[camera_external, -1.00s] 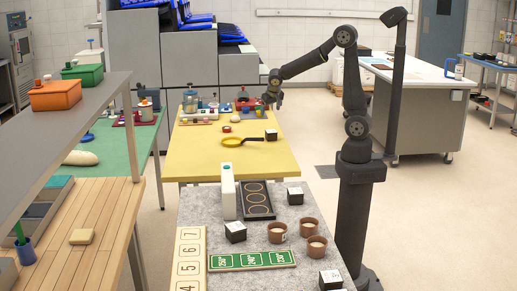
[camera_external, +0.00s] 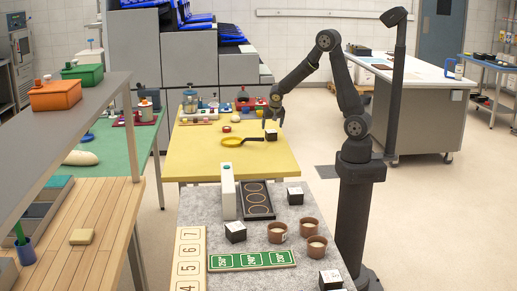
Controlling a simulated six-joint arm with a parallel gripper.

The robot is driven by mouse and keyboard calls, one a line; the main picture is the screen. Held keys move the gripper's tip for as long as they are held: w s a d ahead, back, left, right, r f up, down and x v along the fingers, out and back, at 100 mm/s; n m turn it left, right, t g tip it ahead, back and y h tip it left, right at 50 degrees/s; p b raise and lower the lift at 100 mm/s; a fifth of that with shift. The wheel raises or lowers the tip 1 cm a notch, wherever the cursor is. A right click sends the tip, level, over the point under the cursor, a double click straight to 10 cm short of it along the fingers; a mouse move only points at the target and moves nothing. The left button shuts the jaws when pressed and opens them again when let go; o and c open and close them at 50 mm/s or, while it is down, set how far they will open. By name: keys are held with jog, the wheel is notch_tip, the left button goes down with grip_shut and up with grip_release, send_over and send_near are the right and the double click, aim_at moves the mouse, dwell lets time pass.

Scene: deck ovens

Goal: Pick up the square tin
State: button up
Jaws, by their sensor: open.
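Several small dark square tins with white tops are in view. One square tin (camera_external: 271,135) sits on the yellow table, right of the yellow pan. Others stand on the grey speckled table: one at the right edge (camera_external: 295,196), one near the middle (camera_external: 235,232) and one at the front right (camera_external: 331,281). My gripper (camera_external: 273,122) points down just above the tin on the yellow table. It is open with nothing held. Whether its fingers reach beside that tin is too small to tell.
A yellow pan (camera_external: 231,142) lies beside that tin on the yellow table (camera_external: 215,165). Jars and trays line the table's back edge. The grey table holds brown cups (camera_external: 278,233), a dark panel with rings (camera_external: 257,200), a white upright block (camera_external: 228,192) and a green label strip (camera_external: 252,260).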

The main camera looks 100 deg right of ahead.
aim_at(271, 131)
jog(key=shift+a+x, duration=0.1)
jog(key=shift+x, duration=1.35)
jog(key=shift+a+x, duration=0.15)
jog(key=shift+x, duration=1.25)
jog(key=c, duration=1.2)
